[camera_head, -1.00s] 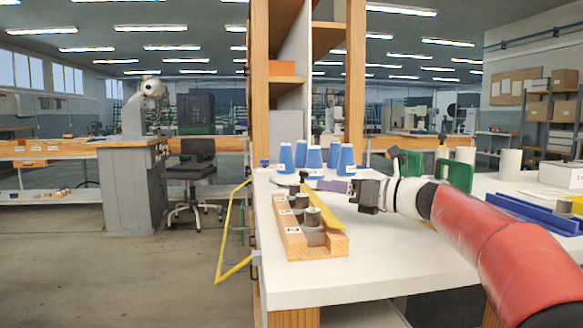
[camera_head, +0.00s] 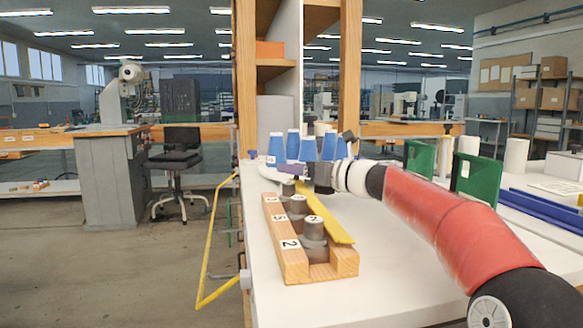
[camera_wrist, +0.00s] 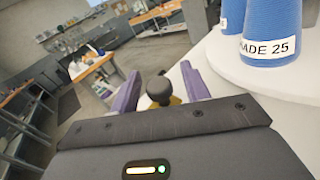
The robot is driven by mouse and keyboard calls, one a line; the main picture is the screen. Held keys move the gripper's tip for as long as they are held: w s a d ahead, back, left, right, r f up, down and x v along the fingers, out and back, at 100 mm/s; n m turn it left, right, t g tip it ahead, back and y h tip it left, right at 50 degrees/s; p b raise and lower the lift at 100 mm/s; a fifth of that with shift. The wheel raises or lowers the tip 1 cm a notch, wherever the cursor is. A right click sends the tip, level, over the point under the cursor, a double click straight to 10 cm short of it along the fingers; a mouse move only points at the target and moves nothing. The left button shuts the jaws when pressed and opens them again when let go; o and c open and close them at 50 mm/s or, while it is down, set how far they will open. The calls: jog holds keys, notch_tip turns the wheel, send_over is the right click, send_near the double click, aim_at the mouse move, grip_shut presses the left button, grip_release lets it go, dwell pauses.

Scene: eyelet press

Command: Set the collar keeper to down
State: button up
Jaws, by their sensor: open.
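The wooden rack (camera_head: 290,262) on the white table holds several grey collars (camera_head: 314,231) with number labels. A long yellow bar (camera_head: 328,222), which looks like the collar keeper, runs along the rack's right side and slopes at a slant. My gripper (camera_head: 292,170) is at the far end of the rack, with purple fingers. In the wrist view the fingers of my gripper (camera_wrist: 161,82) are apart, with a dark round knob (camera_wrist: 159,88) showing between them. A bit of yellow shows beside the knob; contact cannot be told.
Several blue cones (camera_head: 308,148) stand just behind my gripper; one blue cone (camera_wrist: 270,32) is close at right in the wrist view, on a round white plate (camera_wrist: 225,65). Green frames (camera_head: 476,180) and blue rails (camera_head: 540,214) lie to the right. A wooden shelf post (camera_head: 245,80) rises behind.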

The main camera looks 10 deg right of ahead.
jog(key=shift+w+a, duration=0.4)
jog(key=c, duration=1)
jog(key=p, duration=0.2)
jog(key=shift+a+r+n+g+h+p, duration=0.2)
jog(key=shift+r+n+g+h+p, duration=0.1)
jog(key=shift+p, duration=0.1)
jog(key=shift+a+f+n+g+h+p, duration=0.15)
jog(key=shift+f+n+g+h+p, duration=0.25)
jog(key=shift+p, duration=0.6)
jog(key=shift+f, duration=0.25)
jog(key=shift+n, duration=0.3)
